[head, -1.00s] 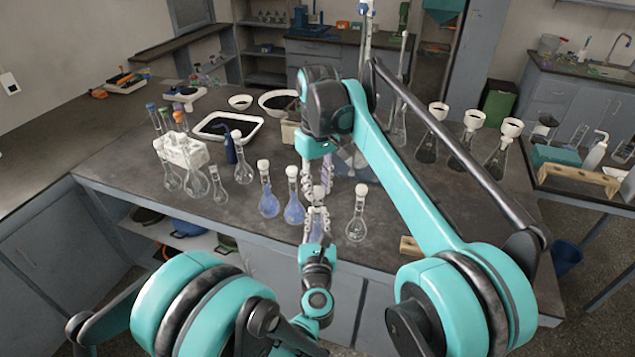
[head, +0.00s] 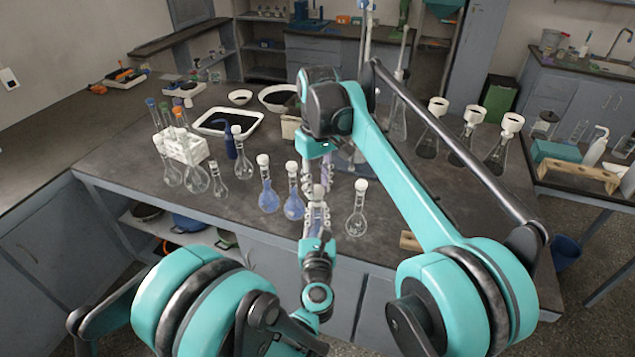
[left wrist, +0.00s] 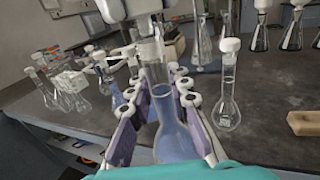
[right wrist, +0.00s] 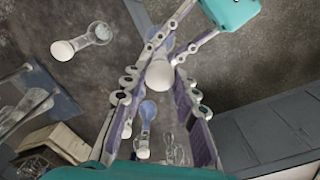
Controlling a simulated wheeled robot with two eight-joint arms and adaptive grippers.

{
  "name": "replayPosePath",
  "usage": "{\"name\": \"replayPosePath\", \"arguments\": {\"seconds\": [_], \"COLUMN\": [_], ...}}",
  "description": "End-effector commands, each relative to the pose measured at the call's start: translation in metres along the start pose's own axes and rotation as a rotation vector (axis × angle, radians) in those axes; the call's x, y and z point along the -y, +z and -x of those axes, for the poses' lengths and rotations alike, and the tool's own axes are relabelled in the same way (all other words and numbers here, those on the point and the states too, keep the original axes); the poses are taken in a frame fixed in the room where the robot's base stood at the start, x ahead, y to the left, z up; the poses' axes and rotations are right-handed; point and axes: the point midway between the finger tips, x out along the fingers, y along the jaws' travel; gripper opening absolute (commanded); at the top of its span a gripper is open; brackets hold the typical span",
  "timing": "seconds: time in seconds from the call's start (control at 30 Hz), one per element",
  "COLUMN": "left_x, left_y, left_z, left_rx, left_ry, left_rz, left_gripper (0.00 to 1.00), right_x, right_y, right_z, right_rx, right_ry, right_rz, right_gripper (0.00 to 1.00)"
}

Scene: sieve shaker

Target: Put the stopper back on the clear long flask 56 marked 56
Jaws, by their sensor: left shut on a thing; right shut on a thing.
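My left gripper (left wrist: 160,108) is shut on a long-necked glass flask (left wrist: 176,143) that looks bluish in the left wrist view; it is upright above the bench's front edge. No number is legible on it. My right gripper (right wrist: 158,88) is shut on a white stopper (right wrist: 160,74). In the right wrist view the stopper lines up over the held flask, whose bluish body (right wrist: 166,46) shows behind it. In the left wrist view the right gripper is at the flask's mouth. I cannot tell whether stopper and neck touch.
A stoppered clear flask (head: 357,208) stands close on the right. Two stoppered blue flasks (head: 268,198) (head: 294,205) stand just left. A white rack with tubes (head: 185,150) is farther left. Funnel-topped flasks (head: 428,137) stand back right. A small wooden block (head: 410,242) lies at the front edge.

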Motion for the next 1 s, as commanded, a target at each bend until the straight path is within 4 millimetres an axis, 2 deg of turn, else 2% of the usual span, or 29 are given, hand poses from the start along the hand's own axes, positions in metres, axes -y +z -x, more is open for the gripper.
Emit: {"name": "replayPosePath", "arguments": {"seconds": [0.3,0.43,1.0], "left_x": [0.0,0.0,0.0002], "left_y": [0.0002,0.0002,0.0001], "left_z": [0.0,0.0,0.0002], "left_rx": [0.0,0.0,0.0], "left_ry": [0.0,0.0,-0.001], "left_rz": [-0.001,0.0,0.0], "left_gripper": [0.0,0.0,0.0], "right_x": [0.0,0.0002,0.0009], "right_y": [0.0001,0.0,-0.0016], "right_z": [-0.0044,-0.0045,-0.0057], "right_rx": [0.0,0.0,-0.001], "right_ry": [0.0,0.0,0.0], "right_rz": [-0.01,-0.141,-1.522], "right_gripper": [0.14,0.14,0.14]}}
